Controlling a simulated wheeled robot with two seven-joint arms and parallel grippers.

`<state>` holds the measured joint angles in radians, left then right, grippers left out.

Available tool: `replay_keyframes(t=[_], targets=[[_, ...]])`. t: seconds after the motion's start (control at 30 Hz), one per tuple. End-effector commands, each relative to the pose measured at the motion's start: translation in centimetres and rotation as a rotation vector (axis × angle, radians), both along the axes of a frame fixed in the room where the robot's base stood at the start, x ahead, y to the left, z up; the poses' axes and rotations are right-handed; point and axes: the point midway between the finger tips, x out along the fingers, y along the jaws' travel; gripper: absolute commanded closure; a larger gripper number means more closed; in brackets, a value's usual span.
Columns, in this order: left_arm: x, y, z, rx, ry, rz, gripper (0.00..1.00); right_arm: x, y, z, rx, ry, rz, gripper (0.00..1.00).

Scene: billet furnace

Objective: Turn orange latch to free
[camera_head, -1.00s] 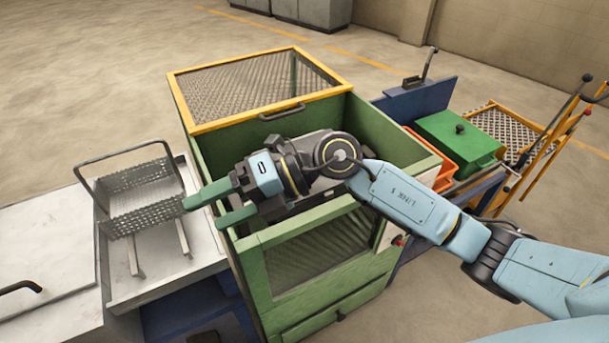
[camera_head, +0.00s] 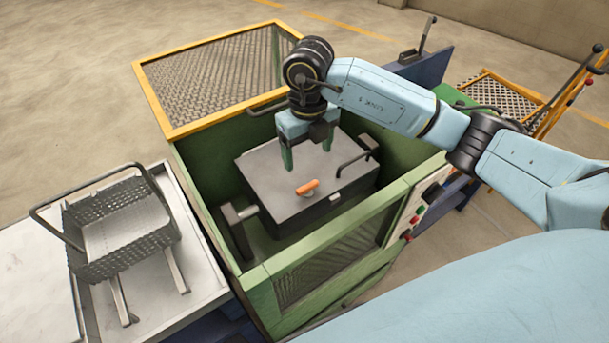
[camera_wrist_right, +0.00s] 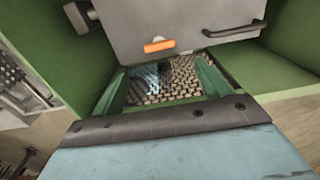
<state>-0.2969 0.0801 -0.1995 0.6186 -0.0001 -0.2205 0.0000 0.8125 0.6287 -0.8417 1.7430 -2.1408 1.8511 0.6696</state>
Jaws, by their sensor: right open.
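The orange latch (camera_head: 307,187) is a short bar on top of the dark grey box (camera_head: 268,166), near its front edge. It also shows in the right wrist view (camera_wrist_right: 159,46), lying nearly level on the grey surface. My right gripper (camera_head: 308,154) points down over the back part of the box, behind the latch and apart from it. Its two green fingers are spread with nothing between them; they also show in the right wrist view (camera_wrist_right: 163,88). Whether the fingertips touch the box top I cannot tell. My left gripper is in neither current view.
The box sits inside a green enclosure (camera_head: 370,222) with a raised yellow-framed mesh lid (camera_head: 200,122) behind. A black handle (camera_head: 357,158) stands on the box's right side. A wire basket (camera_head: 120,225) rests on the pale table at left.

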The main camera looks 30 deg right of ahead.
Motion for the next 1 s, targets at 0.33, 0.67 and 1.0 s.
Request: replay_keyframes(t=[0.33,0.67,1.0], targets=[[-1.4,0.0,-0.5,0.002,0.021,0.0,1.0,-0.1,0.1,-7.5,0.004,0.004,-0.001,0.24],[1.0,-0.1,-0.5,-0.003,-0.017,-0.001,1.0,0.0,0.1,-10.4,0.003,-0.001,0.001,0.24],[-0.4,0.0,-0.6,-0.001,0.003,-0.001,1.0,0.0,0.1,-10.5,0.003,-0.001,0.001,0.33]])
